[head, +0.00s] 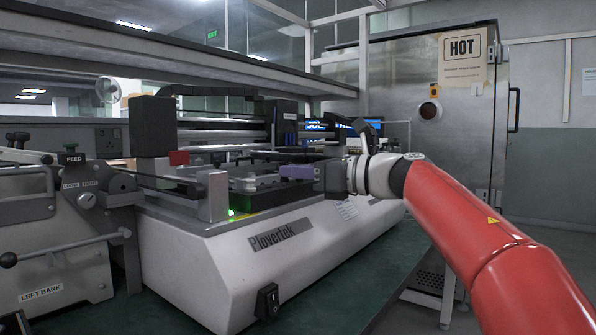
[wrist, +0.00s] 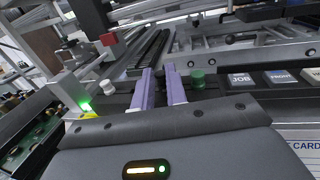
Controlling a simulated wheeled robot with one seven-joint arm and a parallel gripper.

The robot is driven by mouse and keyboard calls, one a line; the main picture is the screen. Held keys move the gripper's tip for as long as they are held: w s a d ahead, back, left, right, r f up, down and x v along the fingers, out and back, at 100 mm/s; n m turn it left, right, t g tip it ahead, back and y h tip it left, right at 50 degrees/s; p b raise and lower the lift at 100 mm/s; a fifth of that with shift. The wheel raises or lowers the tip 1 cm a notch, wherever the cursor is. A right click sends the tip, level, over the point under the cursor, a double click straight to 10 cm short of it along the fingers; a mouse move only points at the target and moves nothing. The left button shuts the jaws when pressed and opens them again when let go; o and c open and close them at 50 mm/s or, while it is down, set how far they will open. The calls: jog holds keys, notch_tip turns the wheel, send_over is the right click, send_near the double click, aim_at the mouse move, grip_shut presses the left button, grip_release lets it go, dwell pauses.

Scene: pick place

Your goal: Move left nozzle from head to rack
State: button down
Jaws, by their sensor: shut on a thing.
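My gripper (wrist: 160,70) reaches into the open top of the white Plovertek machine (head: 290,240). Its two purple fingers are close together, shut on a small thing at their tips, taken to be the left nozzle. The nozzle itself is too small and hidden to make out. In the head view my gripper (head: 282,172) points left, low over the machine's bed. A white knob-like piece (wrist: 107,87) stands left of the fingers and a green one (wrist: 197,77) right of them. I cannot tell for sure which parts are the head and the rack.
Keys marked JOB (wrist: 241,80) lie to the right in the wrist view. A dark block with a red part (head: 153,126) and a grey upright bracket (head: 212,195) rise left of my gripper. A long shelf (head: 200,65) spans overhead. A steel HOT cabinet (head: 445,150) stands behind.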

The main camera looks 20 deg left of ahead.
dwell(0.3)
jog(key=c, duration=1.3)
grip_release()
jog(key=shift+c, duration=0.2)
jog(key=c, duration=0.4)
jog(key=shift+o, duration=0.2)
jog(key=shift+r, duration=0.2)
notch_tip(320, 180, up, 7)
jog(key=p, duration=0.7)
jog(key=shift+f, duration=0.1)
